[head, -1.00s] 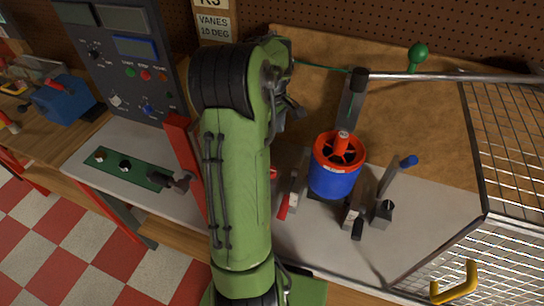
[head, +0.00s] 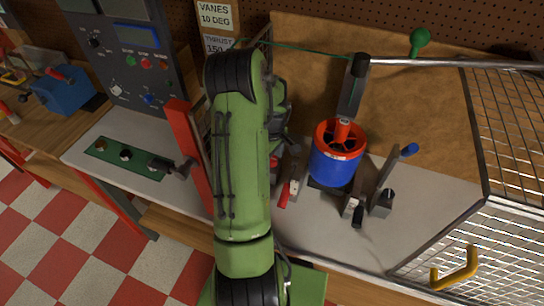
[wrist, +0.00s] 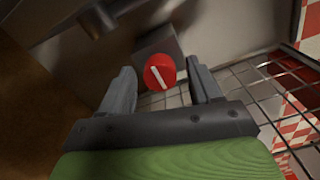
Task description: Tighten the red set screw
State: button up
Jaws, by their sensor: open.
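The red set screw (wrist: 159,71) shows in the wrist view as a round red head with a white slot line running at a slant. It sits at a grey block (wrist: 155,42). My gripper (wrist: 161,68) is open, with one finger to the left and one to the right of the red head. Both fingers look apart from it, though the depth gap is hard to tell. In the head view my own arm hides the gripper, and I cannot make out the screw for certain.
A blue and red ducted rotor (head: 336,165) stands on the bench right of my arm. Clamp levers with red (head: 284,194), black and blue (head: 410,150) handles surround it. A red upright post (head: 190,150) is close left of my arm. A wire mesh guard (head: 500,130) stands at right.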

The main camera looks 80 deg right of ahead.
jog(key=c, duration=1.1)
jog(key=shift+o, duration=0.2)
jog(key=shift+m, duration=0.4)
jog(key=m+b, duration=0.2)
jog(key=m, duration=0.1)
jog(key=shift+m, duration=0.3)
jog(key=m+b, duration=0.1)
jog(key=m, duration=0.3)
jog(key=shift+m, duration=0.3)
jog(key=m+b, duration=0.1)
jog(key=m, duration=0.3)
jog(key=shift+m, duration=2.5)
